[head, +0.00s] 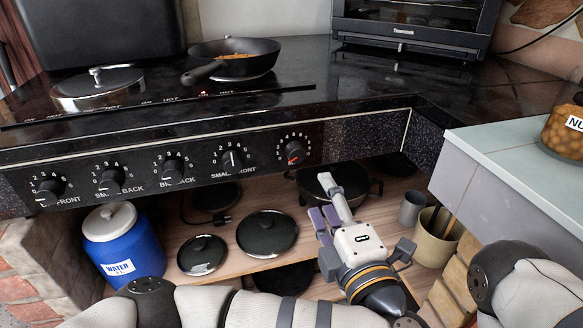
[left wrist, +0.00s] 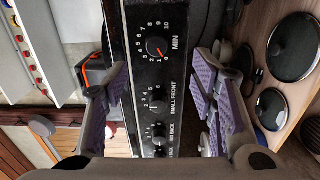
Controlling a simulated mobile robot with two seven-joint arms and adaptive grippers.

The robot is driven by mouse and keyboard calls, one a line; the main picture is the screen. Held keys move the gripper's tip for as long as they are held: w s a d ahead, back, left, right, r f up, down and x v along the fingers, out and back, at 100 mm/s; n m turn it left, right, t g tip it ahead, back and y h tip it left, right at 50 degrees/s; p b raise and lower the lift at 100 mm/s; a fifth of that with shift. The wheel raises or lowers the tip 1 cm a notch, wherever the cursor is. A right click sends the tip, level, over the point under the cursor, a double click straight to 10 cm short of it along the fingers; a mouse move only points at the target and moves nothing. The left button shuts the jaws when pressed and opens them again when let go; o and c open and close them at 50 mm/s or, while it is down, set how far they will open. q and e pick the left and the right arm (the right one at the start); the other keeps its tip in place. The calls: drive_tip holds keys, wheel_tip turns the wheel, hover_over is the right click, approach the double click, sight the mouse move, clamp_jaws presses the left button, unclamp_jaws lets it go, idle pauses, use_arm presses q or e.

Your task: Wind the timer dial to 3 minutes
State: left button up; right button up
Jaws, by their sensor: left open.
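The timer dial (head: 293,151) is a dark knob with a red pointer at the right end of the black control panel. It also shows in the left wrist view (left wrist: 157,46), beside a scale marked up to 10 and the word MIN. Its pointer seems to lie near the low end, but the exact number is unclear. My left gripper (head: 322,198) is open and empty, below and to the right of the dial, apart from it. In the left wrist view the dial shows beyond and between the spread fingers (left wrist: 160,76). My right gripper is out of view.
Several burner knobs (head: 173,167) line the panel left of the dial. A shelf below holds a blue water jar (head: 125,245), lids (head: 267,234) and a beige pot (head: 437,238). A pale counter (head: 520,180) stands at right. A pan (head: 235,60) sits on the stove.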

use_arm(q)
drive_tip(key=b, duration=0.5)
approach(298, 156)
drive_tip(key=w, duration=0.2)
drive_tip(key=x, duration=0.4)
drive_tip(key=p+x, duration=0.1)
drive_tip(key=x, duration=0.2)
drive_tip(key=shift+s+a, duration=0.1)
drive_tip(key=shift+a, duration=0.2)
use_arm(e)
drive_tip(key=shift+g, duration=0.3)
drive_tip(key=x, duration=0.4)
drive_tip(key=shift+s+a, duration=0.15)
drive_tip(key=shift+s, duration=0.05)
use_arm(q)
drive_tip(key=shift+c, duration=0.6)
drive_tip(key=c, duration=1)
